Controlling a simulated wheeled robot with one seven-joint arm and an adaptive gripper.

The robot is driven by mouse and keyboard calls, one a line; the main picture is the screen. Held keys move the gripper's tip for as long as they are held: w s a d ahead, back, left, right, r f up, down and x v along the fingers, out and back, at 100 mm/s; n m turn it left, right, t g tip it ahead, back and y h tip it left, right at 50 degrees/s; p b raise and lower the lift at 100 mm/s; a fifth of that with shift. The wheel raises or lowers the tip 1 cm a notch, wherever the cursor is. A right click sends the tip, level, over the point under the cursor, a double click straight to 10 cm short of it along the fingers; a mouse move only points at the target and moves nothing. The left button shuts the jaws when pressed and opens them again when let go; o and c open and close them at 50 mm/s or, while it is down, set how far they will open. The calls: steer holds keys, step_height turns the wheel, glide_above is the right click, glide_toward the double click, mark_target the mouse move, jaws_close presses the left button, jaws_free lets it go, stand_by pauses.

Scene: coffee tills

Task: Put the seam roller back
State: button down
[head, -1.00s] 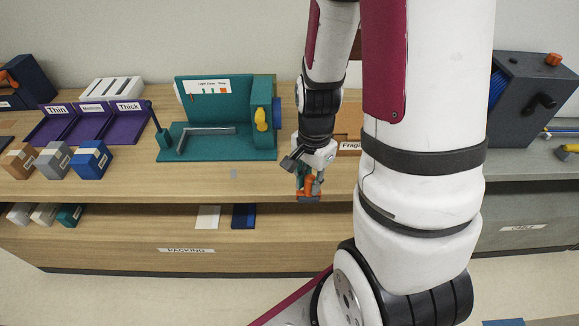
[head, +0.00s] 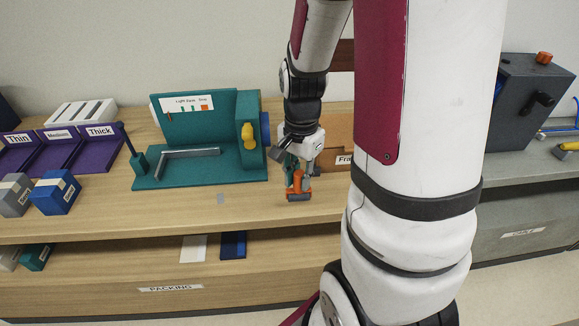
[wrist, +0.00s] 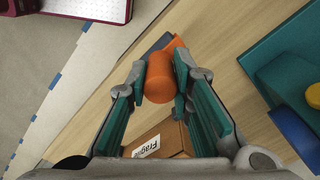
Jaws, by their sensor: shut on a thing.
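My gripper (head: 300,172) is shut on the seam roller (head: 299,187), an orange thing. It is near the front of the wooden counter, right of the teal fixture; I cannot tell whether it touches the counter. In the wrist view the orange rounded handle (wrist: 160,80) sits between the teal-padded fingers. A dark blue part and more orange show beyond it. The teal fixture (head: 175,133) has an upright back panel with a small label, a metal L-shaped bar and a yellow knob.
A cardboard box marked Fragile (head: 338,160) stands just behind and right of my gripper. Purple trays (head: 62,146) labelled Thin, Medium and Thick are at left, with a blue block (head: 54,193) and a grey block (head: 12,195) before them. A dark grey machine (head: 530,103) stands at right.

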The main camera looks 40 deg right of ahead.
steer(key=shift+w+d+f+p, duration=0.1)
steer(key=shift+w+d+f, duration=0.55)
steer(key=shift+w, duration=0.55)
steer(key=shift+w+d+f+p, duration=0.1)
steer(key=shift+w+d+f, duration=0.55)
steer(key=shift+w, duration=0.5)
steer(key=shift+w+d+f+p, duration=0.1)
steer(key=shift+w+d+f, duration=0.3)
steer(key=shift+w+f, duration=0.6)
steer(key=shift+w, duration=0.2)
steer(key=c, duration=1.5)
jaws_free()
steer(key=shift+o, duration=0.4)
steer(key=shift+r, duration=0.1)
